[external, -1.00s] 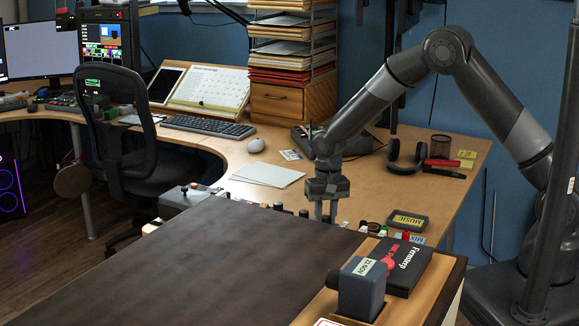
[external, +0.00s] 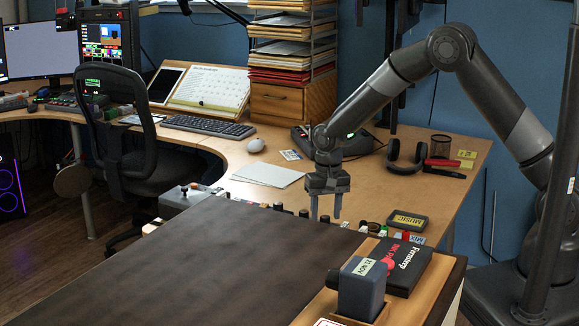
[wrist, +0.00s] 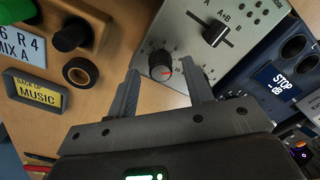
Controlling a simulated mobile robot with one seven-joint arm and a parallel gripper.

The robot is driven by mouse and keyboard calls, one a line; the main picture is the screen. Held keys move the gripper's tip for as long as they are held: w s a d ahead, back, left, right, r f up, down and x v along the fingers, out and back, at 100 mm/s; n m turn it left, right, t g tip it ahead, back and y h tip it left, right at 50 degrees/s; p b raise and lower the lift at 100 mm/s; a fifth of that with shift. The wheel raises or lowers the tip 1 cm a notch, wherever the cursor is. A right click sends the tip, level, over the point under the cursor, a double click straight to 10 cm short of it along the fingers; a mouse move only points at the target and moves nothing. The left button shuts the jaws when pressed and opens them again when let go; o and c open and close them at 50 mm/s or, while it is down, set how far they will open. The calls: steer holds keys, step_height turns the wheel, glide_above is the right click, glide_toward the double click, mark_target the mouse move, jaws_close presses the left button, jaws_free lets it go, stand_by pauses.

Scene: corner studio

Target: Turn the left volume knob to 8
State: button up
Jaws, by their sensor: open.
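In the wrist view a round dark grey knob (wrist: 161,65) with a red-orange pointer mark sits on a pale grey panel (wrist: 178,22) with a printed scale around it. The pointer is toward the lower right of the knob in the picture; the scale numbers are too small to read. My gripper (wrist: 161,72) is open, with one fingertip on each side of the knob and visible gaps between. In the external view my gripper (external: 325,211) points down with parted fingers behind the dark tabletop's far edge; the knob is hidden there.
A slider (wrist: 214,33) marked A, A+B and B is on the same panel.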

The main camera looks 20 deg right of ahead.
mark_target(328, 216)
step_height(328, 216, up, 9)
stand_by(0.3)
steer(key=shift+d+r, duration=0.1)
steer(key=s+d+r+t+y, duration=0.1)
steer(key=s+d+r, duration=0.1)
steer(key=d+r, duration=0.75)
steer(key=s+d+r+t, duration=0.1)
steer(key=d+r, duration=0.6)
steer(key=d, duration=0.6)
steer(key=s+d+r+t+h, duration=0.1)
steer(key=s+d+r+t, duration=0.2)
steer(key=s+d, duration=1.4)
steer(key=shift+s+d+r+t, duration=0.15)
steer(key=shift+s+d+t, duration=0.15)
steer(key=shift+d, duration=0.05)
